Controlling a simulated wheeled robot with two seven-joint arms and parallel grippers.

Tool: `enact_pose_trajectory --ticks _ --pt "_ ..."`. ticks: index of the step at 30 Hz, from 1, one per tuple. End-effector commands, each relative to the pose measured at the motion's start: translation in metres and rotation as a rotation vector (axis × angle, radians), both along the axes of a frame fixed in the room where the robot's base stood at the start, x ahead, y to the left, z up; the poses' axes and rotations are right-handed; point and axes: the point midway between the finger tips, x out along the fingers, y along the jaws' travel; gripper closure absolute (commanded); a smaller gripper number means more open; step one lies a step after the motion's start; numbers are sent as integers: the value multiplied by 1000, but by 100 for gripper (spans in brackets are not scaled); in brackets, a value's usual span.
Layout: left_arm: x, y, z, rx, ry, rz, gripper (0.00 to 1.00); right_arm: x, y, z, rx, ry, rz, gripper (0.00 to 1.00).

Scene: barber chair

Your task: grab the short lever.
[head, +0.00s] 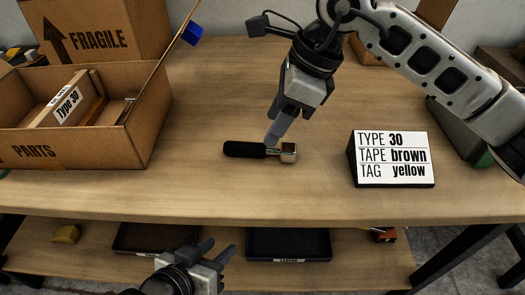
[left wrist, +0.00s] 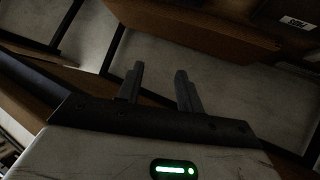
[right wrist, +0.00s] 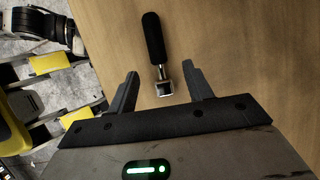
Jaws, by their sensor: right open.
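The short lever (head: 248,150) lies flat on the workbench, its black grip to the left and its metal square end to the right. In the right wrist view the lever (right wrist: 154,42) has its metal end near the space between the fingers. My right gripper (head: 274,138) is above the metal end and points down. In the right wrist view the right gripper (right wrist: 160,80) is open and empty. My left gripper (head: 222,252) is low, in front of the bench edge. In the left wrist view the left gripper (left wrist: 158,75) is open with nothing between its fingers.
A sign (head: 393,158) reading type 30, tape brown, tag yellow stands right of the lever. An open parts box (head: 80,150) is at left, with a fragile box (head: 105,30) behind. Dark trays (head: 288,243) sit on the lower shelf. Bench around the lever is clear.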

Motion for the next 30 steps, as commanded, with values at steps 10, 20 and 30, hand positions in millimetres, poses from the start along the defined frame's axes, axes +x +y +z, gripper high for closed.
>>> enact_pose_trajectory --ticks 10,20,30 --pt "1 -2 -1 -11 -20 2 64 -3 7 -31 0 3 0 49" --pt "1 -3 10 -21 -61 -7 64 -3 17 -54 1 0 0 49" --pt "0 -3 8 -19 -56 -7 64 -2 17 -53 3 -1 0 100"
